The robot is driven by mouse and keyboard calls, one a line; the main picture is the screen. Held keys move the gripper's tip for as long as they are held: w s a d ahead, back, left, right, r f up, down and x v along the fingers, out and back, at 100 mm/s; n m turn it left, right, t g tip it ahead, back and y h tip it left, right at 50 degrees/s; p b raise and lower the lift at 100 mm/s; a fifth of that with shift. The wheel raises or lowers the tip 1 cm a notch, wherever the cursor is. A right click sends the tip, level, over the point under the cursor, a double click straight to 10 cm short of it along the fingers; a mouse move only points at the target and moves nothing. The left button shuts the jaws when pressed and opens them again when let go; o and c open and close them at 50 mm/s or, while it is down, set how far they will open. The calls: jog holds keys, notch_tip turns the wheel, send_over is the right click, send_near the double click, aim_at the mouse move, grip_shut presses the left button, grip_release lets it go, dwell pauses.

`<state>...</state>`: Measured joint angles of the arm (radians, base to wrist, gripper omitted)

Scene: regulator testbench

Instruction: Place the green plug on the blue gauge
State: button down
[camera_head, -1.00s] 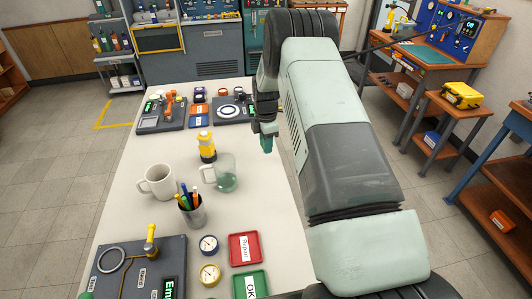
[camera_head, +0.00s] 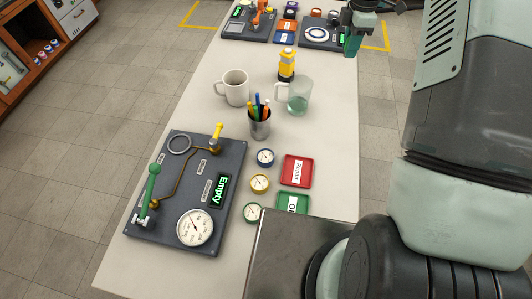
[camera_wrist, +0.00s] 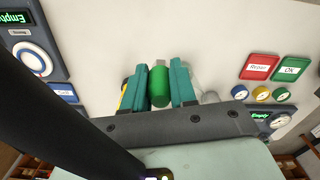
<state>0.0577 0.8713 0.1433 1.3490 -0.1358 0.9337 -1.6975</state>
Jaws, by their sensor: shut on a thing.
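My gripper (camera_wrist: 160,86) is shut on the green plug (camera_wrist: 159,86), a rounded green cylinder between the teal fingers in the wrist view. In the head view my gripper (camera_head: 353,40) is beside the far right panel, above the table's right edge; the plug cannot be made out there. The blue gauge (camera_head: 265,157) is a small round dial lying on the table left of the red tray, well apart from my gripper. It also shows in the wrist view, where the blue gauge (camera_wrist: 240,92) is at the right.
A yellow gauge (camera_head: 260,183) and a green gauge (camera_head: 252,212) lie in line with it. A red tray (camera_head: 298,171) and a green tray (camera_head: 293,204) are to their right. A pen cup (camera_head: 259,125), glass mug (camera_head: 299,97), white mug (camera_head: 235,87) and yellow-topped bottle (camera_head: 287,65) stand farther back.

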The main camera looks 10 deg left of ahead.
jog(key=s+a+n, duration=0.3)
jog(key=s+a, duration=0.5)
jog(key=a, duration=0.1)
jog(key=n, duration=0.6)
send_over(266, 155)
notch_tip(266, 155, down, 4)
notch_tip(266, 155, down, 11)
jog(key=c, duration=0.9)
grip_release()
jog(key=shift+f, duration=0.1)
notch_tip(266, 155, up, 12)
jog(key=shift+r, duration=0.2)
